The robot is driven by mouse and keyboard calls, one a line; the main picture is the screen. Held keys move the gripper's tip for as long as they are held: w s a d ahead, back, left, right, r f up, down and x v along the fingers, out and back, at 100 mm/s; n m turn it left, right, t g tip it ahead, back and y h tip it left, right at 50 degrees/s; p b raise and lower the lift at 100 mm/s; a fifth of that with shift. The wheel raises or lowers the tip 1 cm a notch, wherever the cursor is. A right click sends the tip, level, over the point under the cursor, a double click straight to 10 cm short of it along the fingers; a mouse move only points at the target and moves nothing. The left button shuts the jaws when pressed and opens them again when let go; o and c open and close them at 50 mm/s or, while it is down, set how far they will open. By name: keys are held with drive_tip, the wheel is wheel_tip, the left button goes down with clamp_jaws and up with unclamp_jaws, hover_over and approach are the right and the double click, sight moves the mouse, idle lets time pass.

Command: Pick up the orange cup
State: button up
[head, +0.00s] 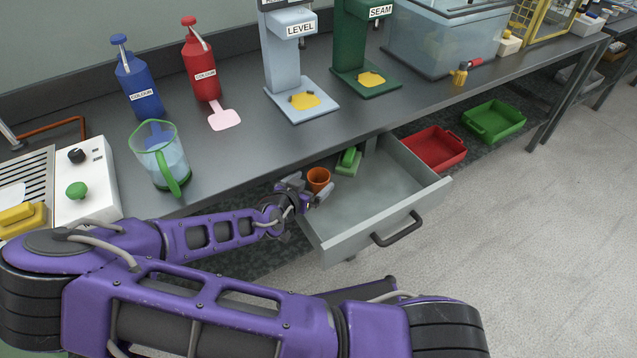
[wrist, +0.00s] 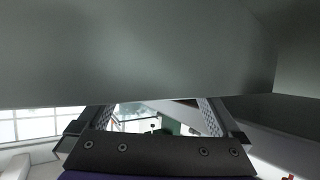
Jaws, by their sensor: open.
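The orange cup (head: 318,176) stands upright in the open grey drawer (head: 428,206), near its left inner side under the bench. My gripper (head: 309,190) reaches into the drawer at the cup. Its fingers are open, one to the left of the cup and one at its lower right. The lower part of the cup is hidden by my gripper, and I cannot tell whether they touch. In the wrist view my open gripper (wrist: 153,106) shows two spread fingers below a broad grey surface; the cup does not show there.
A green object (head: 348,163) lies in the drawer just right of the cup. The bench top (head: 250,155) overhangs the drawer's back. A clear jug with a green handle (head: 172,170) stands near the bench edge. The drawer's right part is empty.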

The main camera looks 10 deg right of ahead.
sight(316, 179)
drive_tip(key=shift+x, duration=1.55)
drive_tip(key=c, duration=1.3)
drive_tip(key=shift+o, duration=0.2)
drive_tip(key=shift+s+r, duration=0.1)
drive_tip(key=shift+r, duration=0.05)
drive_tip(key=shift+s+d+r, duration=0.2)
drive_tip(key=shift+s+r, duration=0.2)
drive_tip(key=shift+r, duration=0.05)
drive_tip(key=s+d+r+p, duration=0.2)
drive_tip(key=s+r+p, duration=0.1)
drive_tip(key=s, duration=0.3)
drive_tip(key=s+d+r+p, duration=0.2)
drive_tip(key=s+r+p, duration=0.2)
drive_tip(key=s+p, duration=0.1)
drive_tip(key=shift+s, duration=0.65)
